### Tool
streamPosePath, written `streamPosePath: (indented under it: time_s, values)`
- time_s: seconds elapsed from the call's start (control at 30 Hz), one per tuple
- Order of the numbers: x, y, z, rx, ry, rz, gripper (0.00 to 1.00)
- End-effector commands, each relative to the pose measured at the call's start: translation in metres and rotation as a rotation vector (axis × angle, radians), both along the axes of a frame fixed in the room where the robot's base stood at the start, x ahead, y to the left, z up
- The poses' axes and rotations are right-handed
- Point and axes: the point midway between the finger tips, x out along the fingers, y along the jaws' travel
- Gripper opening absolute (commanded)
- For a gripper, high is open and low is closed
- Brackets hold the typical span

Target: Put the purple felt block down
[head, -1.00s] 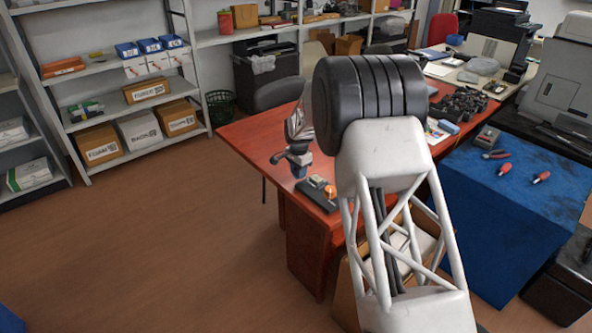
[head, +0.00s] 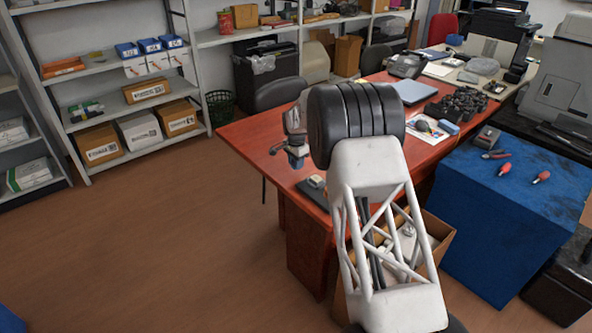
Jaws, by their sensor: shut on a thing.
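My gripper (head: 296,160) is small in the head view, above the left part of the red desk (head: 247,136). It is shut on a small bluish-purple piece, the purple felt block (head: 297,151), whose outline is hard to make out at this size. The block seems to be held above the desk top; the exact gap cannot be told. Just right of and nearer than the gripper, a dark flat base (head: 314,192) with a small pale piece on it lies on the desk, partly hidden by my arm.
A blue-covered table (head: 500,215) with red-handled tools stands at the right. An open cardboard box (head: 436,228) stands below the desk, behind my arm. Papers, a laptop (head: 411,91) and dark parts (head: 456,103) lie on the desk's far right. The desk's left end is bare.

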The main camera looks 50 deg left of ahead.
Motion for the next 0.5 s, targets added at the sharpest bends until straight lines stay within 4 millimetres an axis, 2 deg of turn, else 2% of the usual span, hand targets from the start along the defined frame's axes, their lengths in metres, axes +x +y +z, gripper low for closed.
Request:
streamPosePath:
  time_s: [0.17,0.5]
  values:
    - [0.000,0.000,-0.002,0.000,0.000,0.000,0.09]
    - [0.000,0.000,-0.030,-0.001,0.000,0.000,0.09]
